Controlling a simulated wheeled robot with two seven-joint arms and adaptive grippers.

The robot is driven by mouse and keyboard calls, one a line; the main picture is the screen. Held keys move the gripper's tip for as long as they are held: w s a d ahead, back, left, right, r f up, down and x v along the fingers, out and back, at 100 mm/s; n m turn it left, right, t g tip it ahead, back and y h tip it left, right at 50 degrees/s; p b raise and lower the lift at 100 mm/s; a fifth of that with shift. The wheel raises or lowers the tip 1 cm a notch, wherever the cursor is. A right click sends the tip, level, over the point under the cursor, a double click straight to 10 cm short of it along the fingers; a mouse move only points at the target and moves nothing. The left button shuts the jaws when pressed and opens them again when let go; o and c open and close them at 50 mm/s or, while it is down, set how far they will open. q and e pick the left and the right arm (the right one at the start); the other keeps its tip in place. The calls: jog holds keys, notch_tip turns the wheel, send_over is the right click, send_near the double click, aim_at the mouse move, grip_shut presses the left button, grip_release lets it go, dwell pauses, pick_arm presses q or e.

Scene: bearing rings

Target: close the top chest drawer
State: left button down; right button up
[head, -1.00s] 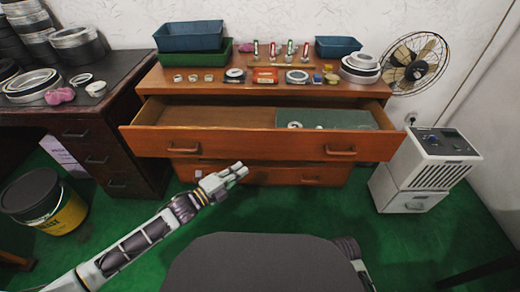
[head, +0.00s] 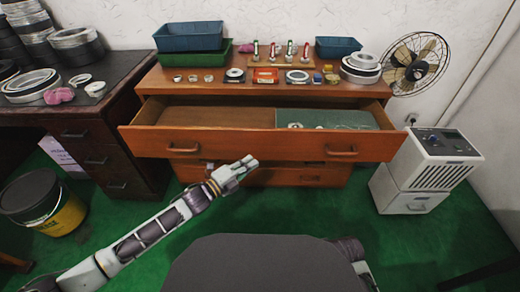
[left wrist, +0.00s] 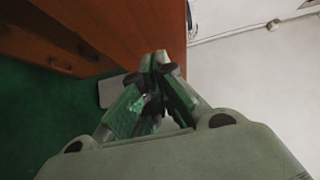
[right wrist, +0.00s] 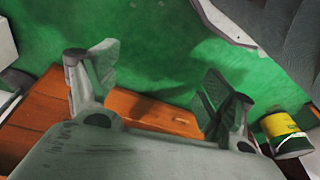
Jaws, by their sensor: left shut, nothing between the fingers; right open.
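The top chest drawer (head: 262,146) is pulled well out of the wooden chest (head: 270,88). It has two handles on its front, and inside lie a green-grey panel or box and small rings at the right. My left gripper (head: 253,160) is shut and empty, just in front of the drawer's lower front edge, between the two handles. In the left wrist view its fingers (left wrist: 158,65) are together, with orange-brown wood beyond the tips; I cannot tell whether they touch. My right gripper (right wrist: 155,70) is open and empty, seen in the right wrist view over the green floor and some wood.
A lower drawer (head: 300,176) shows beneath the open one. A dark desk (head: 95,120) stands left, a white cabinet (head: 425,160) right. Bins, rings and a fan (head: 415,62) are on or by the chest top. A yellow-black bucket (head: 45,203) stands at the far left.

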aim_at(270, 141)
pick_arm(q)
jog(key=w+d, duration=0.1)
jog(key=w, duration=0.1)
jog(key=w+d+b, duration=0.1)
jog(key=w, duration=0.2)
jog(key=w+d+b, duration=0.1)
jog(key=w, duration=0.1)
jog(key=shift+w+d, duration=0.35)
pick_arm(e)
jog(key=r, duration=0.3)
jog(key=shift+a+r+t, duration=0.1)
jog(key=shift+a+t, duration=0.15)
jog(key=shift+t, duration=0.05)
pick_arm(q)
jog(key=shift+w, duration=0.15)
